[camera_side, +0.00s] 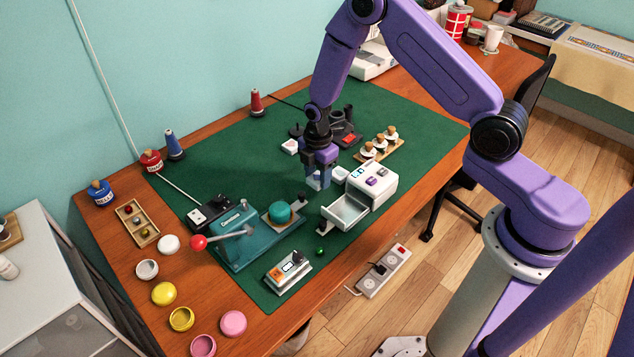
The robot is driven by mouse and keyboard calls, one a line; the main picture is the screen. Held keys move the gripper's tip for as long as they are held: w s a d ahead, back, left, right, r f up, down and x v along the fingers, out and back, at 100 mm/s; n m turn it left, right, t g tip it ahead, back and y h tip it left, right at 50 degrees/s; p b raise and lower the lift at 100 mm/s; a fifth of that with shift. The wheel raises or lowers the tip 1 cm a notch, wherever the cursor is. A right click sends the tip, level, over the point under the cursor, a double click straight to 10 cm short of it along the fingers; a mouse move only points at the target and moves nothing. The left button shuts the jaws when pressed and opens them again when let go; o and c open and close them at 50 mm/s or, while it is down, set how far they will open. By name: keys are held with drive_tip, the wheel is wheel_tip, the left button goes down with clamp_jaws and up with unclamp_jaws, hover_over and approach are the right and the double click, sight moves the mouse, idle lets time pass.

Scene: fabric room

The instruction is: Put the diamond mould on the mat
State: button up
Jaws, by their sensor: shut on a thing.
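My gripper (319,180) is over the green mat (225,150), just left of the white machine with the open drawer. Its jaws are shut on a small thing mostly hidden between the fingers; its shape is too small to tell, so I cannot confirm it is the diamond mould. A group of dark pieces (345,128), one with a red patch, sits behind my gripper; I cannot make out a diamond shape among them. The green mat covers much of the wooden desk.
The white machine (371,182) has its drawer (345,212) pulled out. A wooden rack (378,149) of stoppered jars stands behind. The mat is clear at left centre.

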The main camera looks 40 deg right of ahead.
sight(317, 177)
drive_tip(key=shift+w+f, duration=0.15)
drive_tip(key=shift+f, duration=1.5)
drive_tip(key=shift+f, duration=0.1)
drive_tip(key=o, duration=1)
